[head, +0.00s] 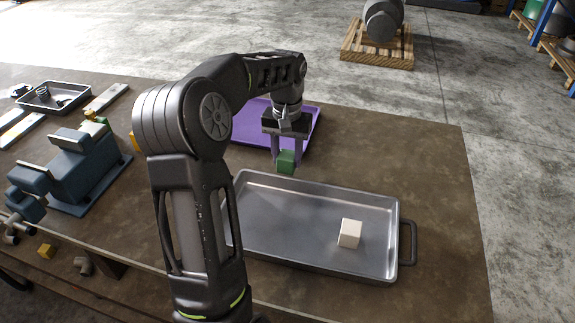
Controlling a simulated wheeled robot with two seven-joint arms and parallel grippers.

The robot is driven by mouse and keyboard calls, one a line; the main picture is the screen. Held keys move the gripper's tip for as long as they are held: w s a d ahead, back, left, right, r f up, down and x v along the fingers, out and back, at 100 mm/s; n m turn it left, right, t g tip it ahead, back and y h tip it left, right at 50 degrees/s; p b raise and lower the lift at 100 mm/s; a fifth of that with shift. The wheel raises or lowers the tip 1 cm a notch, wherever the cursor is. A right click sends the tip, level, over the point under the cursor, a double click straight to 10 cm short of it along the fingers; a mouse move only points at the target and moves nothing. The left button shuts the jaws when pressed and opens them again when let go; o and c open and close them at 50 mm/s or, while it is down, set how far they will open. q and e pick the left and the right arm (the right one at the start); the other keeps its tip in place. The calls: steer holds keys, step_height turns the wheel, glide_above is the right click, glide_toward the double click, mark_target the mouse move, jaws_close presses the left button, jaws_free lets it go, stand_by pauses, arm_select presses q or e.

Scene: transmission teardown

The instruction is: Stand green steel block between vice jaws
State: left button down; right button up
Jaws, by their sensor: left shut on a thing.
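The green steel block (286,162) is held between the fingers of my left gripper (287,150). The gripper points down, shut on the block, near the far edge of the grey metal tray and in front of the purple tray. The blue vice (75,165) stands on the bench at the left, well apart from the block. Its jaws show pale faces, with a gap between them; my arm does not cover them. My right gripper is not in view.
The grey metal tray (300,262) holds a white block (349,233). A purple tray (245,125) lies behind, partly hidden by my left arm. A small dark tray (52,97) with parts sits at the far left. The bench's right side is clear.

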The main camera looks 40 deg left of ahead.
mark_target(287, 167)
arm_select(q)
step_height(287, 167, down, 3)
steer(key=shift+f+p, duration=0.2)
steer(key=shift+p, duration=0.25)
steer(key=shift+f, duration=0.1)
steer(key=shift+f, duration=0.15)
steer(key=c, duration=0.8)
jaws_free()
